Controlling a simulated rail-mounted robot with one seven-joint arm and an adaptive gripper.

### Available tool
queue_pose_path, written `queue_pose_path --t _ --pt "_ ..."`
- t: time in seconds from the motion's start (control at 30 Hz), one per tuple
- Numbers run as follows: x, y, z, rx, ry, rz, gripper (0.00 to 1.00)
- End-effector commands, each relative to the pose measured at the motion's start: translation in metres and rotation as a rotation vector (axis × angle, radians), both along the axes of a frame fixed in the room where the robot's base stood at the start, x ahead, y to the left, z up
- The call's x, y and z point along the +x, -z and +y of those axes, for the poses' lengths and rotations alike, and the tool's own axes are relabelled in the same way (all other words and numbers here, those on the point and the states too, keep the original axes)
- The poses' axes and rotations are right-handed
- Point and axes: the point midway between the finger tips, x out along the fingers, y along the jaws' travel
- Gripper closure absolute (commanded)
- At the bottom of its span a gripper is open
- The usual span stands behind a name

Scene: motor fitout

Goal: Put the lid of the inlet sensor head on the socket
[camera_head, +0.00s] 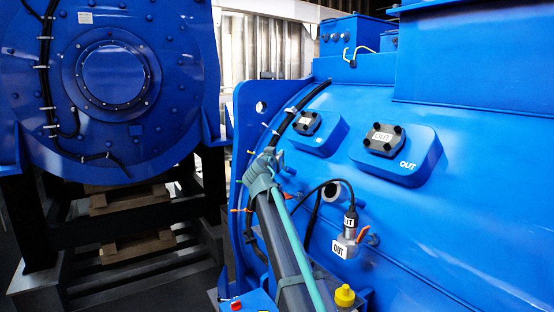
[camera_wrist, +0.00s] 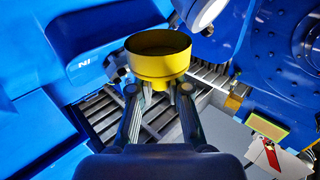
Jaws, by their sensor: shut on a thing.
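My gripper (camera_wrist: 158,92) is shut on a yellow round cap (camera_wrist: 158,64), taken as the lid. The cap is cup-shaped, with its wide rim facing away from my wrist. A pale round face (camera_wrist: 206,12) is cut off at the top, apart from the cap. I cannot tell which part is the socket.
The OUT box (camera_head: 408,168) and a cabled OUT sensor (camera_head: 347,232) stick out from the housing, close to a round port (camera_head: 339,191). Another yellow cap (camera_head: 344,296) is at the bottom. Black cables run along the housing flange. A second blue machine (camera_head: 185,90) stands left, beyond a gap.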

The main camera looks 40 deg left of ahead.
Motion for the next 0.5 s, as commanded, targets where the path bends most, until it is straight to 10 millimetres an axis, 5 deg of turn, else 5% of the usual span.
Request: queue_pose_path --t 0.5 --pt "0.000 0.046 0.000 0.000 0.000 0.000 1.00"
